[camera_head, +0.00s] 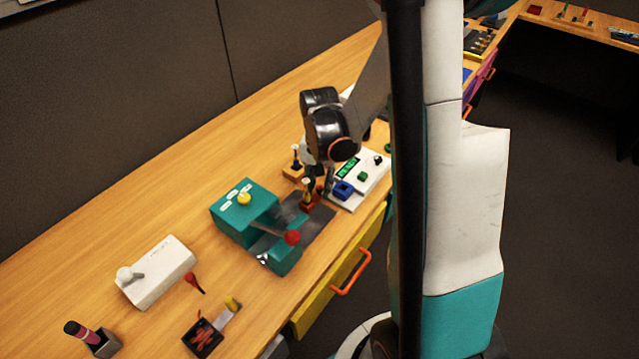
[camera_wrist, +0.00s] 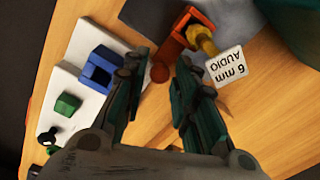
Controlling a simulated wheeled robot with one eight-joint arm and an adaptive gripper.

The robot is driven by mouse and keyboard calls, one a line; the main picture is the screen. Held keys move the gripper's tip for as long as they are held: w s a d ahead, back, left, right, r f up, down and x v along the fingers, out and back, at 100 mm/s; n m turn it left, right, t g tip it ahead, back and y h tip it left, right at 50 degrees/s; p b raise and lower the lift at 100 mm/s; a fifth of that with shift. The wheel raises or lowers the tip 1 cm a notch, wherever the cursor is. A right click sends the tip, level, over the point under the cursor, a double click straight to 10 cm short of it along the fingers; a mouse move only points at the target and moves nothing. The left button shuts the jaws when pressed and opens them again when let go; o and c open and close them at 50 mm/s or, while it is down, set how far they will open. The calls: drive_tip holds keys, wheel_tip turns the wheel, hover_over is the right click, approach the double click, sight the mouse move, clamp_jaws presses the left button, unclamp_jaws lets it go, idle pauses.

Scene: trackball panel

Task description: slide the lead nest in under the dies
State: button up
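The orange-red lead nest (camera_head: 312,200) sits on a grey steel plate (camera_head: 318,222) at the right of the teal press (camera_head: 244,212). In the wrist view the nest (camera_wrist: 174,45) carries a brass-coloured plug (camera_wrist: 203,40) with a white tag reading "6 mm AUDIO", and has a round red knob (camera_wrist: 160,73) at its near end. My gripper (camera_wrist: 160,66) is open, with its fingers apart on either side of the knob; contact is not visible. In the head view my gripper (camera_head: 322,184) is partly hidden by its wrist. The dies cannot be made out.
The press's red-knobbed lever (camera_head: 292,237) reaches toward the front. A white tester (camera_head: 370,180) with blue and green sockets stands close right of my gripper. Another orange block (camera_head: 293,173) stands behind. A white box (camera_head: 156,272) and black tray (camera_head: 203,338) lie left.

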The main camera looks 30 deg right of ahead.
clamp_jaws()
drive_tip(key=shift+s+a, duration=0.5)
drive_tip(key=shift+a, duration=0.95)
drive_tip(key=shift+s+a, duration=0.55)
drive_tip(key=shift+a, duration=0.9)
drive_tip(key=shift+s+a, duration=0.5)
drive_tip(key=shift+a, duration=0.95)
unclamp_jaws()
drive_tip(key=shift+a, duration=0.2)
drive_tip(key=shift+d, duration=0.1)
wheel_tip(320, 180, up, 12)
drive_tip(key=shift+s, duration=0.1)
